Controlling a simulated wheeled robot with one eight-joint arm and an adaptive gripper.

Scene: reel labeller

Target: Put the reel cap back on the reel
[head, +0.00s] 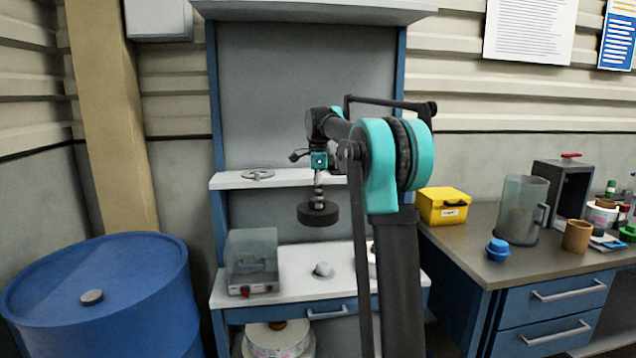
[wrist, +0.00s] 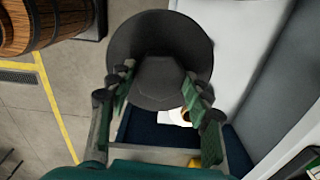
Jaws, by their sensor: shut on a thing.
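The reel cap, a dark round disc (head: 318,214), hangs below my gripper (head: 318,192) in the head view, above the white bench top. In the wrist view the cap (wrist: 190,45) fills the upper middle, and my gripper (wrist: 158,84) is shut on its raised central knob. A white reel (head: 372,262) shows only in part behind my arm on the bench top; most of it is hidden. Another white reel (head: 278,342) is on the lower shelf.
A small grey dome (head: 322,269) and a clear box with a red knob (head: 252,262) stand on the white bench (head: 296,258). A shelf (head: 232,182) above carries a flat grey disc (head: 258,174). A blue barrel (head: 100,285) stands left; a cluttered workbench (head: 462,232) stands right.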

